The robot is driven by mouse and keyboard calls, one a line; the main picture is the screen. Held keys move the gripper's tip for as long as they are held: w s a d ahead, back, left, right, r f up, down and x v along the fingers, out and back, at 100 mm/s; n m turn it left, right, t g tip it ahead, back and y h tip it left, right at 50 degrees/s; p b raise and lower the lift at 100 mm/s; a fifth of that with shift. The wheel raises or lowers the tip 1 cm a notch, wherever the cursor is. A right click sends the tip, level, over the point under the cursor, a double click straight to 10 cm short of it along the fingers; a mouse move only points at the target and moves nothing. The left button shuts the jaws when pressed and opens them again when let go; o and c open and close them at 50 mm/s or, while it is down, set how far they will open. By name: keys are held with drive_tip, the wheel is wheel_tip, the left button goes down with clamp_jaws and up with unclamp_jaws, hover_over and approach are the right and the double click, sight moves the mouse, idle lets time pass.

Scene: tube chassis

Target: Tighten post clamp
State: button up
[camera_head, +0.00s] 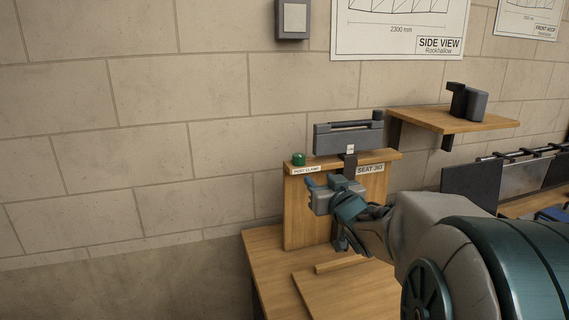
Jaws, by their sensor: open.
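An upright wooden board (297,213) carries a "POST CLAMP" label (306,170) on its left and a "SEAT 30" label (370,168) on its right. A dark post (349,162) stands at the board's middle, with a grey clamp-like block (341,140) and a bar above it. A small blue part (310,182) shows just below the left label. My gripper (322,196) is open in front of the board, close to the blue part. Its wrist hides the lower post. I cannot tell whether the fingers touch anything.
A green button-like knob (299,159) sits on the board's top left. A wooden bench (271,263) extends below. A wall shelf (455,122) holds a dark object (475,104). Dark panels (470,185) stand at right. The wall at left is clear.

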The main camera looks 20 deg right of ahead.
sight(301, 160)
drive_tip(key=shift+y, duration=0.3)
drive_tip(key=w+p, duration=0.2)
drive_tip(key=w, duration=1.2)
drive_tip(key=shift+r, duration=0.2)
drive_tip(key=c, duration=0.7)
